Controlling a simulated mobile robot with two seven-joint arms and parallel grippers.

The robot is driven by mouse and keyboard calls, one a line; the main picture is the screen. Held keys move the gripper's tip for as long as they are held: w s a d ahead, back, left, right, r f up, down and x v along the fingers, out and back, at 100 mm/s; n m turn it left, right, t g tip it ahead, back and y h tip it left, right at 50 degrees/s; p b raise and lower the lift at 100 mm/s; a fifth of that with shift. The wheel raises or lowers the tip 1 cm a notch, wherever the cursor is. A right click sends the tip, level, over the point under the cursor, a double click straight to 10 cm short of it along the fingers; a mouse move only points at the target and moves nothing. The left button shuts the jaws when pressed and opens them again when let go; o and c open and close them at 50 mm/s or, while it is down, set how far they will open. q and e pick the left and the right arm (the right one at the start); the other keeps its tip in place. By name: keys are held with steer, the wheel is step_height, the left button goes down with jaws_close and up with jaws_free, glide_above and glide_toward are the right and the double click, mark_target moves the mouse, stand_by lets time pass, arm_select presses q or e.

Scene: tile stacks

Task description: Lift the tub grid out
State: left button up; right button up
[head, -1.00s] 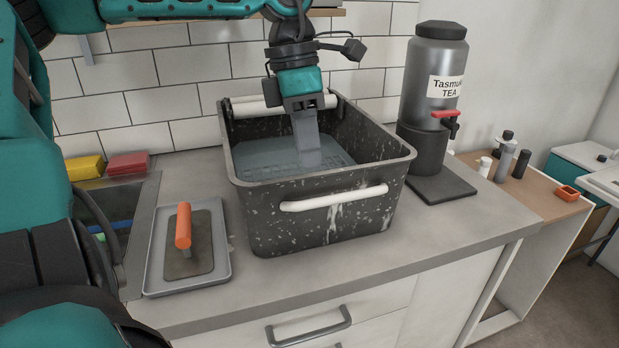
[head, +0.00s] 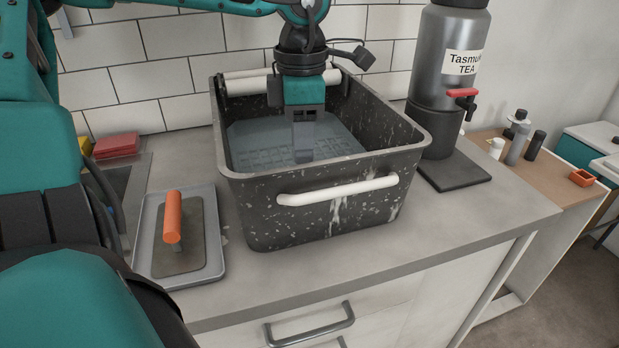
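The speckled dark tub (head: 330,215) stands on the counter with a white handle on its front and a white roller across its back. The grey tub grid (head: 255,150), with rows of slots, lies level inside it, below the rim. My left gripper (head: 303,157) points straight down into the tub, its fingertips at the grid's surface near the middle. The fingers show edge-on, so I cannot tell whether they are open or shut, or whether they hold the grid. My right gripper is not in view.
A grey tray (head: 150,262) with an orange-handled trowel (head: 173,222) sits left of the tub. A tea urn (head: 440,80) stands close on its right. A red sponge (head: 116,145) lies behind the tray. The tiled wall (head: 150,60) is close behind.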

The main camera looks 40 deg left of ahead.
arm_select(q)
steer(key=f, duration=0.4)
steer(key=shift+s+a+f, duration=0.1)
steer(key=shift+s+f, duration=0.15)
steer(key=shift+s, duration=0.1)
steer(key=shift+f, duration=0.4)
jaws_close()
steer(key=shift+w+r, duration=0.1)
stand_by(0.7)
